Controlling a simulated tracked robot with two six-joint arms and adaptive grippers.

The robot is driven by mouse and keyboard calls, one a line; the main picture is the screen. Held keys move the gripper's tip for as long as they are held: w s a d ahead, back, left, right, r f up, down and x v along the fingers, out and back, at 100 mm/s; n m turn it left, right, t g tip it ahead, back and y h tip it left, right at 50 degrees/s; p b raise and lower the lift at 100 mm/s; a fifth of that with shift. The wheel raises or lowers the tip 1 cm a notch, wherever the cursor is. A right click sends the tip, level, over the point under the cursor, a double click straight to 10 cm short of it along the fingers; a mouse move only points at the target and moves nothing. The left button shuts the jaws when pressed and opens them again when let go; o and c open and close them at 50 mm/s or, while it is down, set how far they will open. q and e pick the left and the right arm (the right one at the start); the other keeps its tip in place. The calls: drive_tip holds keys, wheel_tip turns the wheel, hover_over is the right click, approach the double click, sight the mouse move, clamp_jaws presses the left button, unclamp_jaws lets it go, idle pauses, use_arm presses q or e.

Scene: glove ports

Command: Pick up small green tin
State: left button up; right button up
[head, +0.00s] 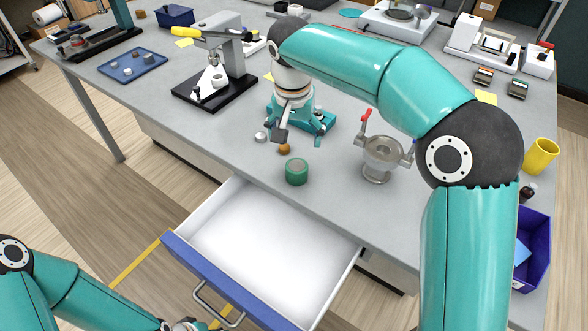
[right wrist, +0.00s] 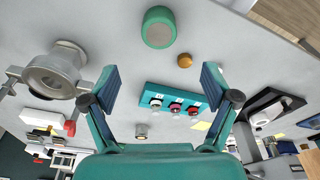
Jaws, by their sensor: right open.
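The small green tin (head: 297,171) stands upright on the grey bench, just behind the open drawer. In the right wrist view the green tin (right wrist: 158,27) is at the top, beyond my fingertips. My right gripper (head: 282,134) is above the bench, behind the tin and a little to its left in the head view, not touching it. In the right wrist view my right gripper (right wrist: 160,85) has its two fingers wide apart with nothing between them. My left gripper (head: 186,325) is low at the bottom edge, partly cut off; its fingers cannot be made out.
A small brown knob (head: 285,149) lies between gripper and tin. A teal block with several buttons (right wrist: 175,98) is below the gripper. The drawer (head: 265,243) is open and empty. A lever press (head: 215,75) stands left.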

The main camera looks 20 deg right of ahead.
sight(297, 165)
drive_tip(key=f, duration=0.4)
drive_tip(key=w+f, duration=0.1)
drive_tip(key=f, duration=0.1)
drive_tip(key=shift+d+f, duration=0.2)
drive_tip(key=shift+w+d+f+p, duration=0.15)
drive_tip(key=shift+f+p, duration=0.55)
drive_tip(key=shift+f, duration=1.95)
drive_tip(key=c, duration=1.3)
drive_tip(key=shift+r, duration=0.2)
